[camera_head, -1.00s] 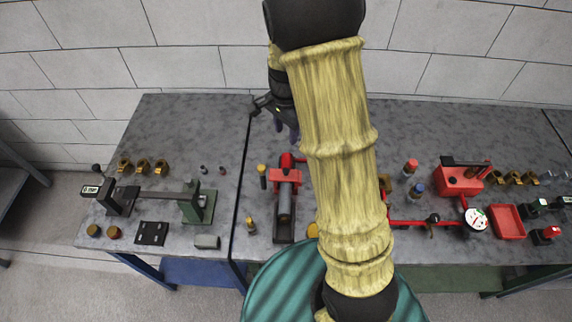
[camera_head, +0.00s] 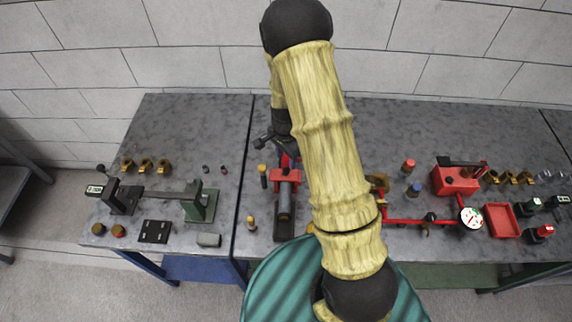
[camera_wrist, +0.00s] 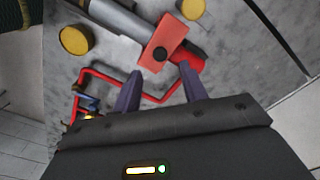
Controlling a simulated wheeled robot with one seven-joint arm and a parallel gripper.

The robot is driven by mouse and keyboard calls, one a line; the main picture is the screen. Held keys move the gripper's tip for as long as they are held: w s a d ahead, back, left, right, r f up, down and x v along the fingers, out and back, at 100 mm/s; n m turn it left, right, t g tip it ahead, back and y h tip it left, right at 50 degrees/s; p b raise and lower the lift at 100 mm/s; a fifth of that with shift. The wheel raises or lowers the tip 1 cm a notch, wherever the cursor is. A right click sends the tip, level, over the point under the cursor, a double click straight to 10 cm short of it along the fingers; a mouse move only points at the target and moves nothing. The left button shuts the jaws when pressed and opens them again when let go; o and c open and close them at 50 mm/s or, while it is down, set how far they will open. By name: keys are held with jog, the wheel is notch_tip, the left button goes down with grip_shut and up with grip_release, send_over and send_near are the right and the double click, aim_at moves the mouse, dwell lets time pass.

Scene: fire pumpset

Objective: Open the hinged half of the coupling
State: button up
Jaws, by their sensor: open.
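A red block (camera_head: 285,176) with a dark round spot on it sits at the end of a grey cylinder (camera_head: 285,205) on the bench. I cannot tell for sure which part is the coupling's hinged half. In the wrist view the same red block (camera_wrist: 165,42) and grey cylinder (camera_wrist: 115,17) lie just beyond my fingertips. My gripper (camera_wrist: 160,76) is open, its two dark fingers apart with nothing between them. In the head view it is above the bench behind the block, partly hidden by my arm.
Red piping (camera_wrist: 95,75) runs beside the block. Yellow-capped pieces (camera_wrist: 75,39) stand close by. A green vise-like fixture (camera_head: 199,206) is at the left; a red box (camera_head: 456,180), gauge (camera_head: 471,217) and red tray (camera_head: 503,220) are at the right.

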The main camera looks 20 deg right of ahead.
aim_at(286, 170)
jog(key=shift+f+p, duration=0.8)
jog(key=shift+f, duration=2.2)
grip_shut()
